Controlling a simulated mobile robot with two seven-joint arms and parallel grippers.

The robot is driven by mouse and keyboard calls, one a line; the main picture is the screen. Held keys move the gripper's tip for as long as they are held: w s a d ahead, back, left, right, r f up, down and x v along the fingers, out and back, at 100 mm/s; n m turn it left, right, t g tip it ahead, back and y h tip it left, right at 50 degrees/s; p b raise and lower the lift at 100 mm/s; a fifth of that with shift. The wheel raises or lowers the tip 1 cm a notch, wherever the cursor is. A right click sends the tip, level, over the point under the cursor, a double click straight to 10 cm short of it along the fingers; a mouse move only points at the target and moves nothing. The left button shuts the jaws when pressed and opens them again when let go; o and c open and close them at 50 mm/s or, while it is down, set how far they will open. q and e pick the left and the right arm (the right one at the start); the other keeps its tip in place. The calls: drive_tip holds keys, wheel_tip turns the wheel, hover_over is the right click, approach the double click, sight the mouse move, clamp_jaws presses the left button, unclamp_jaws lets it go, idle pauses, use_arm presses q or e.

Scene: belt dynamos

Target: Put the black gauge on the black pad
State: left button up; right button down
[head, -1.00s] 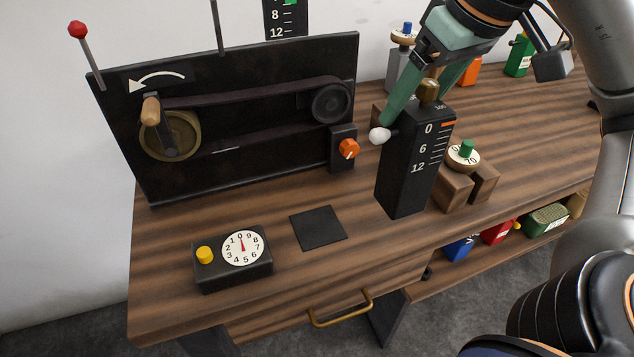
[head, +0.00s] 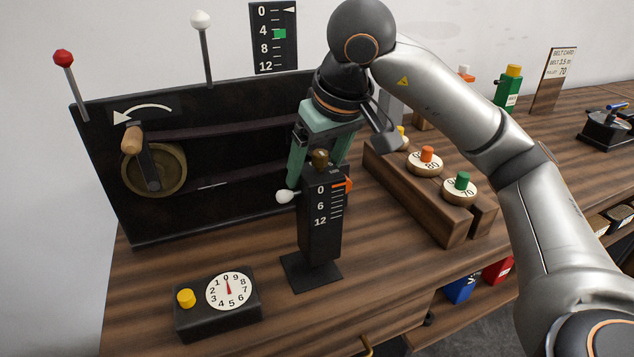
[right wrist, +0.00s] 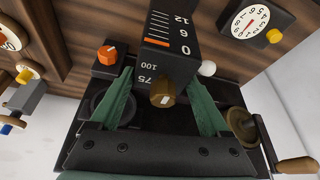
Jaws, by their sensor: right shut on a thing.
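The black gauge (head: 320,225) is a tall dark block with a white 0-6-12 scale, an orange pointer, a brass knob on top and a white ball at its side. My right gripper (head: 318,172) is shut on its upper part from above and holds it upright. The gauge also shows between the green fingers in the right wrist view (right wrist: 172,55). The black pad (head: 297,272) is a thin dark square on the bench. The gauge's base is over the pad and hides part of it; I cannot tell whether they touch. My left gripper is not in view.
A black box with a white dial (head: 218,302) sits left of the pad. A dark belt panel (head: 215,210) with a crank and levers stands behind. A wooden block (head: 425,205) with knobbed discs stands to the right.

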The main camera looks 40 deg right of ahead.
wheel_tip(320, 180, down, 3)
drive_tip(key=shift+r, duration=0.2)
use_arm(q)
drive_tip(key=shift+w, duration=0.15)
use_arm(e)
drive_tip(key=shift+f, duration=0.2)
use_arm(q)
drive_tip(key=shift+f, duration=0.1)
use_arm(e)
unclamp_jaws()
drive_tip(key=shift+r, duration=0.25)
drive_tip(key=p+v, duration=0.3)
drive_tip(key=v, duration=0.7)
drive_tip(key=shift+s+r, duration=0.1)
drive_tip(key=shift+r, duration=0.2)
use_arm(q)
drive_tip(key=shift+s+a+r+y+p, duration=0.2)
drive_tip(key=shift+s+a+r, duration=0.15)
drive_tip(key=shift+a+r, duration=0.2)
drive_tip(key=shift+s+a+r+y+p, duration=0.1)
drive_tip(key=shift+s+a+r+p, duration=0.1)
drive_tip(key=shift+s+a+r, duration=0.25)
use_arm(e)
drive_tip(key=shift+s+r, duration=0.3)
drive_tip(key=shift+r, duration=0.2)
